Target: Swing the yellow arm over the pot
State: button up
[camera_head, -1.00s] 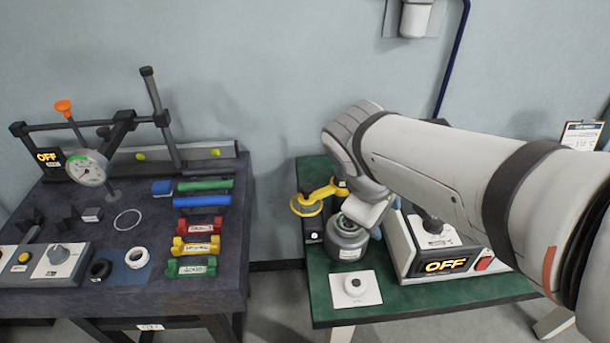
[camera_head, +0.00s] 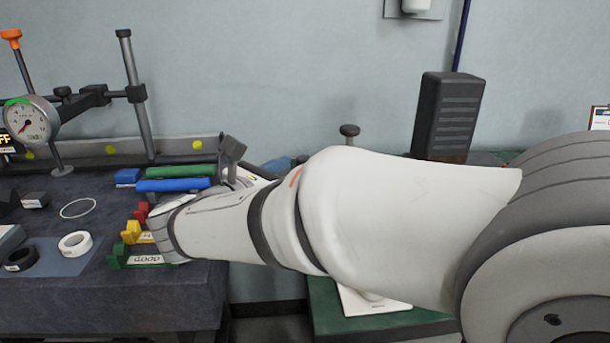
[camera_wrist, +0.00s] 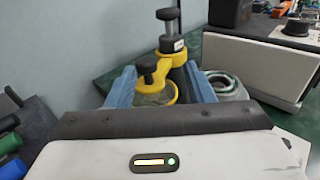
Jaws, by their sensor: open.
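In the wrist view, the yellow arm (camera_wrist: 165,72) runs from a dark post with a black knob to a yellow ring at its near end, with another black knob above the ring. The grey metal pot (camera_wrist: 224,84) stands just right of it; the ring is beside the pot, not over it. My gripper (camera_wrist: 160,82) is open, one blue finger left of the ring and the other right of it, between ring and pot. I cannot tell whether a finger touches the ring. In the head view, my arm hides the yellow arm and pot.
A white-fronted control box (camera_wrist: 262,65) stands right of the pot. In the head view, the dark left table (camera_head: 110,295) carries a gauge stand (camera_head: 140,95), coloured holders and rings. A gap separates it from the green table (camera_head: 335,318). A wall stands close behind.

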jog(key=shift+n+t, duration=0.4)
jog(key=x, duration=0.2)
jog(key=a+b+x, duration=0.1)
jog(key=x, duration=0.2)
jog(key=w+b+x, duration=0.1)
jog(key=x, duration=0.1)
jog(key=shift+w+f, duration=0.15)
jog(key=shift+w, duration=0.2)
grip_shut()
